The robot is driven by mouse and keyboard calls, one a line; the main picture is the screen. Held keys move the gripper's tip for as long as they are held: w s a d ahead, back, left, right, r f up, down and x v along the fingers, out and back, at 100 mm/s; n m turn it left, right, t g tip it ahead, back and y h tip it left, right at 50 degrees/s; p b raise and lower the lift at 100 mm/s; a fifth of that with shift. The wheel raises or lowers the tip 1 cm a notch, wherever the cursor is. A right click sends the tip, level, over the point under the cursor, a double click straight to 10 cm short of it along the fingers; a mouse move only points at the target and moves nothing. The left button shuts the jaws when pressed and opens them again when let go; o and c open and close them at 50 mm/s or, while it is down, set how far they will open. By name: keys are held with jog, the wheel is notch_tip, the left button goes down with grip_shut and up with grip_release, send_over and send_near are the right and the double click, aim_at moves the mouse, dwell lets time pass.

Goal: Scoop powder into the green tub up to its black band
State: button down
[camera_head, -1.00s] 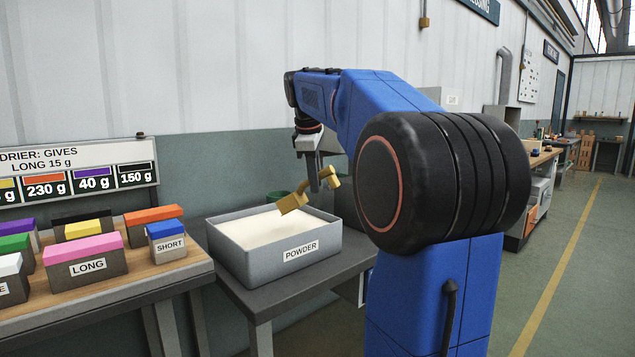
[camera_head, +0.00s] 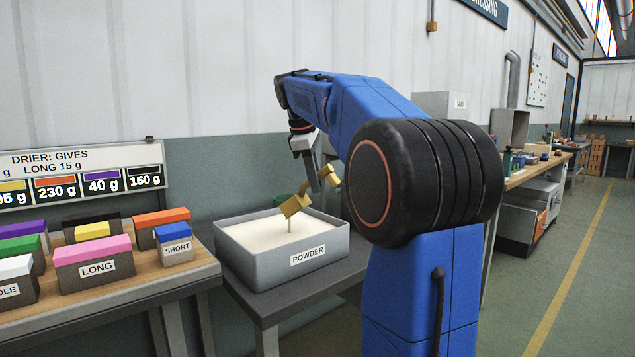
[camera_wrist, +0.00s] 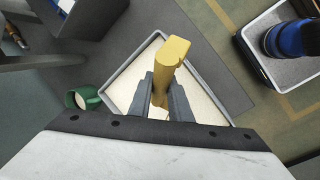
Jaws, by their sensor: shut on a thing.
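My gripper (camera_head: 322,178) is shut on a yellow scoop (camera_head: 295,206), which also shows between the fingers in the wrist view (camera_wrist: 172,52). The scoop is tilted above the grey box of powder (camera_head: 262,275). A thin pale stream runs from the scoop down to the white powder (camera_head: 262,231). The green tub (camera_wrist: 87,96) stands beside the box in the wrist view, with pale powder visible inside it. In the head view only a bit of the tub (camera_head: 282,199) shows behind the box. I cannot make out its black band or its fill level.
A wooden bench (camera_head: 150,276) at left holds several coloured blocks, among them a pink LONG (camera_head: 97,266) and a blue SHORT (camera_head: 175,246). A drier sign (camera_head: 85,172) stands behind them. The powder box rests on a dark table (camera_head: 262,307). Open floor lies at right.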

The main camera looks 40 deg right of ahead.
jog(key=shift+s+d+r+t+y, duration=0.15)
jog(key=shift+r+t+y, duration=0.5)
jog(key=shift+t, duration=0.45)
jog(key=r+t+y, duration=0.1)
jog(key=t, duration=0.1)
jog(key=m+t+y, duration=0.1)
jog(key=shift+r+t, duration=0.4)
jog(key=shift+w, duration=0.2)
